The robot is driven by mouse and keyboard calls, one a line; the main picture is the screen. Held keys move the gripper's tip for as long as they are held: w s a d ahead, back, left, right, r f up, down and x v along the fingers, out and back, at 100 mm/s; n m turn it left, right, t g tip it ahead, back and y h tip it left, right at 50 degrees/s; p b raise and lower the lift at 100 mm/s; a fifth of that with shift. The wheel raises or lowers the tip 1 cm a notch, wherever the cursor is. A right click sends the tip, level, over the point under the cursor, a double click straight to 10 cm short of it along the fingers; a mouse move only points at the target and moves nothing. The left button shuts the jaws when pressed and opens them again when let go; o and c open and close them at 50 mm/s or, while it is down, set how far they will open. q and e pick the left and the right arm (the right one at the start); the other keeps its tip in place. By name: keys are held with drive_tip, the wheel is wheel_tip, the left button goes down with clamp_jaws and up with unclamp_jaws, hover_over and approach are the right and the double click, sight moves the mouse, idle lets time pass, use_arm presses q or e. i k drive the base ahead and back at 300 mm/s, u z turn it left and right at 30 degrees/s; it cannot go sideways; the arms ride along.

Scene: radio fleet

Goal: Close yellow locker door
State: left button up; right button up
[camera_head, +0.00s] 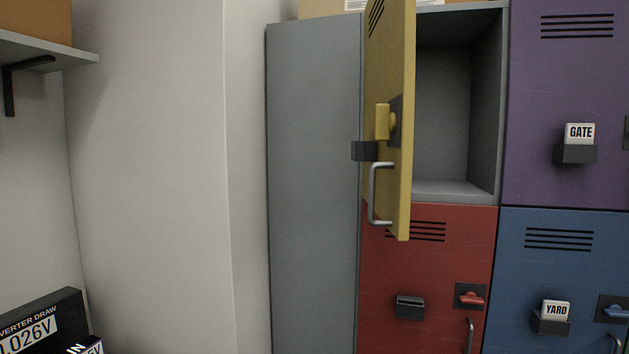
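The yellow locker door (404,90) stands wide open, swung out toward me and seen nearly edge-on. It hangs at the left side of the upper locker. Its outer face turns left and carries a yellow latch (383,122), a dark card holder (364,151) and a grey bar handle (373,195). The open locker compartment (450,110) behind it is grey, and the part I can see is empty. Neither of my grippers shows in the head view.
A red locker door (425,270) below, a purple door (560,80) and a blue door (560,270) to the right are shut. A grey locker side (312,180) and white wall (150,150) stand left. A shelf (75,48) juts out at upper left.

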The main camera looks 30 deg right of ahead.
sight(391, 33)
drive_tip(key=z, duration=1.05)
drive_tip(key=i, duration=1.15)
drive_tip(key=z, duration=0.6)
drive_tip(key=k, duration=0.9)
drive_tip(key=u, duration=0.45)
